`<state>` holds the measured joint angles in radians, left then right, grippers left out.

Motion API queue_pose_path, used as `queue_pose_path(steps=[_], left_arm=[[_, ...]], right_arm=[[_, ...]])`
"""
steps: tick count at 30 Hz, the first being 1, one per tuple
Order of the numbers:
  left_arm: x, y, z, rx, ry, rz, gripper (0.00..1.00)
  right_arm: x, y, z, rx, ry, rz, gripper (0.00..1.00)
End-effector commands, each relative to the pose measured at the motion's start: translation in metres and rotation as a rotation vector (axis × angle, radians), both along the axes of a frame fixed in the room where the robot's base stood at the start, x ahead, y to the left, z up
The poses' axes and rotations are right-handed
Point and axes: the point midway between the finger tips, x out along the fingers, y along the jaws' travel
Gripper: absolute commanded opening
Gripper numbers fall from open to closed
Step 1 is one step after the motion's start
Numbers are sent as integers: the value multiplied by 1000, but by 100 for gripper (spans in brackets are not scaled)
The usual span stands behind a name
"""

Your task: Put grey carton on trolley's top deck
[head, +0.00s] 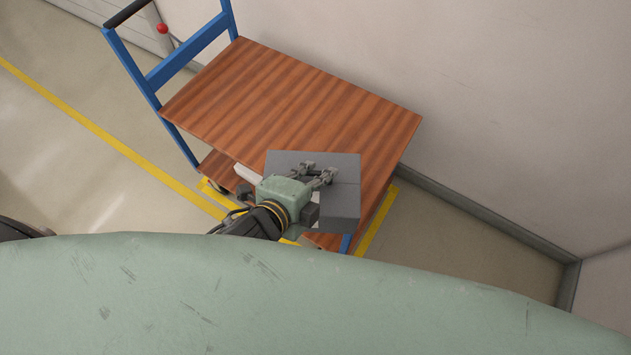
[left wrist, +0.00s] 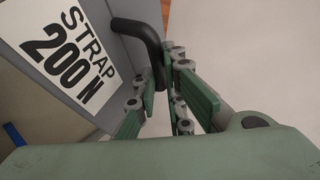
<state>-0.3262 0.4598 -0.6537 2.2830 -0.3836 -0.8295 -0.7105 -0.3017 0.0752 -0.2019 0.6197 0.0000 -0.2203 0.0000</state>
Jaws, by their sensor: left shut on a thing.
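The grey carton (head: 341,205) is at the near right end of the trolley's top deck (head: 290,95) in the head view, overlapping its edge. I cannot tell whether it touches the deck. My left gripper (head: 318,173) is over the carton, shut on its black handle (left wrist: 150,40). In the left wrist view, the carton (left wrist: 122,62) carries a white label reading "STRAP 200 N", and the green fingers (left wrist: 172,85) close around the handle. The deck is brown striped wood and otherwise empty. My right gripper is out of view.
The trolley's blue push frame (head: 145,75) rises at the far left end. A wall (head: 480,110) runs close along the right side. Yellow floor lines (head: 110,142) pass on the left. A lower deck (head: 222,170) shows partly beneath.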

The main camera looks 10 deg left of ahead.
Motion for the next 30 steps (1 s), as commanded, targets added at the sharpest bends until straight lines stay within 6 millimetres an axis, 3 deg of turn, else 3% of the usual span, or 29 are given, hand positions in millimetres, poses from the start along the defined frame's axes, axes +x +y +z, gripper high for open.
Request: queue_pose_path(steps=[6,13,20,30], left_arm=[[33,30,-20,2,-10,1,0],[58,53,-42,-1,-8,0,0],[65,59,-52,-4,-7,-1,0],[64,59,-87,-3,-7,-1,0]], right_arm=[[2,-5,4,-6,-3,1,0],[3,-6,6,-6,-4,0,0],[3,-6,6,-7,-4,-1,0],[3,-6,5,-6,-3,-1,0]])
